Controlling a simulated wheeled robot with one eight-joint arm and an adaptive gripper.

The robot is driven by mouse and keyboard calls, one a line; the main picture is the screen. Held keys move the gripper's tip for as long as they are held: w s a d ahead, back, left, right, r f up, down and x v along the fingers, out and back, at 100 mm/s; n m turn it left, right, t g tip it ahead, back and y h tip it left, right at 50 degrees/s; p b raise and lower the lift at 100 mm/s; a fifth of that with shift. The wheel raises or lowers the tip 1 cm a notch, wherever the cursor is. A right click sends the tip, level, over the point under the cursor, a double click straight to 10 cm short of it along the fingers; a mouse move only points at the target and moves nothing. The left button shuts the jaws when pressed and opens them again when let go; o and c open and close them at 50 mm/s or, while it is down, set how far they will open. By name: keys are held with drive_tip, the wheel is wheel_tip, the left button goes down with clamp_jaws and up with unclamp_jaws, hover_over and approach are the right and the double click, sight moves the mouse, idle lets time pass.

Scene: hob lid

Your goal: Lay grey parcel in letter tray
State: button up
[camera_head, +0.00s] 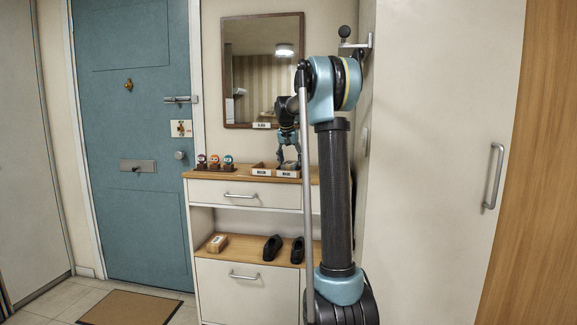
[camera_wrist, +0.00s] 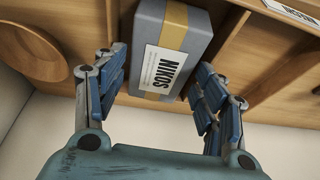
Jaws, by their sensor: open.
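The grey parcel (camera_wrist: 146,30) has a yellow band and a white label reading NIKOS in the wrist view. It lies between the spread fingers of my gripper (camera_wrist: 160,66), which is open. I cannot tell whether a finger touches it. In the head view my gripper (camera_head: 288,152) points down over the right part of a low wooden tray (camera_head: 262,172) on the shelf top, with labels on its front. Wooden tray walls show beside the parcel in the wrist view. The parcel is small and mostly hidden by the fingers in the head view.
A round wooden dish (camera_wrist: 32,52) is at the left in the wrist view. A mirror (camera_head: 262,75) hangs behind. A tall cupboard (camera_head: 430,150) stands right.

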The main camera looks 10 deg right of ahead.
drive_tip(key=v, duration=1.1)
drive_tip(key=s+d+f+n, duration=0.15)
drive_tip(key=s+f, duration=0.25)
drive_tip(key=s, duration=0.9)
drive_tip(key=s+f+n+g+y, duration=0.1)
drive_tip(key=s+f, duration=1.5)
drive_tip(key=s, duration=0.3)
drive_tip(key=s+f+n, duration=0.2)
drive_tip(key=s+f, duration=1.4)
drive_tip(key=s, duration=0.4)
drive_tip(key=shift+a+f+g+y, duration=0.15)
drive_tip(key=shift+g+y, duration=0.25)
